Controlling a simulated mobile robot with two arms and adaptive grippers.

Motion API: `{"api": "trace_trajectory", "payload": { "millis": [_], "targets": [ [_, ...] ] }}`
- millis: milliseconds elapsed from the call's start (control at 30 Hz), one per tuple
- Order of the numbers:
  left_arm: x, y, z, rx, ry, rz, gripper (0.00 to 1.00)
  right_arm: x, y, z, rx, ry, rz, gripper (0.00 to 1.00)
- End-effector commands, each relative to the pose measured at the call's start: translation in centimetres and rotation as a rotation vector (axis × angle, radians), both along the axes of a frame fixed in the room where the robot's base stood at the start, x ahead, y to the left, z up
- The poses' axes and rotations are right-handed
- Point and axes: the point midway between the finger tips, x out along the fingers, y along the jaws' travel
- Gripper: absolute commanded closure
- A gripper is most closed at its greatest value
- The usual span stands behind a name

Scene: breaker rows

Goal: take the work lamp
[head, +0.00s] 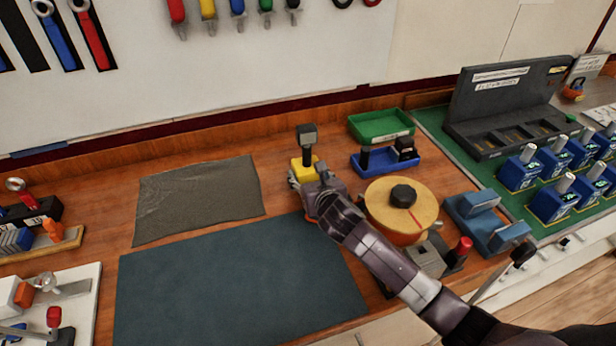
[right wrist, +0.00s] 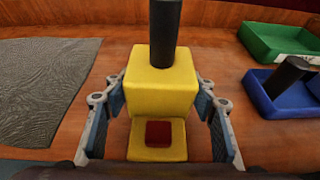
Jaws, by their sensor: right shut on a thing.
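The work lamp (head: 303,166) stands upright on the wooden bench, with a yellow base, a black post and a dark square head. In the right wrist view its yellow body (right wrist: 161,82) and a red button on a lower yellow step fill the middle, and its head is out of the picture. My right gripper (head: 304,181) is at the lamp's base, its fingers (right wrist: 160,115) on either side of the yellow body and shut on it. The gripper hides part of the base in the head view. My left gripper is not in view.
A green tray (head: 381,137) and a blue tray (head: 372,165) with black items stand right of the lamp. A round tan-topped reel (head: 412,203) is close to my right arm. A grey cloth (head: 197,200) and a dark blue mat (head: 237,290) lie to the left, clear of objects.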

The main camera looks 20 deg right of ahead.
Motion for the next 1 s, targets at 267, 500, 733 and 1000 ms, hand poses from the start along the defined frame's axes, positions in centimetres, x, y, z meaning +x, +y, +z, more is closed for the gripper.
{"api": "trace_trajectory", "payload": {
  "millis": [267,500,733,1000],
  "targets": [
    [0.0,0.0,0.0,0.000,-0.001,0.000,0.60,0.1,0.0,0.2,0.000,-0.004,0.001,0.89],
    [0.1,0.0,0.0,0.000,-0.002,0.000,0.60,0.1,0.0,0.4,0.000,-0.004,0.001,0.89],
    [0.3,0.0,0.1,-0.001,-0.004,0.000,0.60,0.2,0.0,2.5,-0.001,-0.010,0.001,0.89],
    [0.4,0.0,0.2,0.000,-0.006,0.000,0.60,0.2,0.0,9.1,-0.002,-0.015,0.002,0.89]
  ]
}}
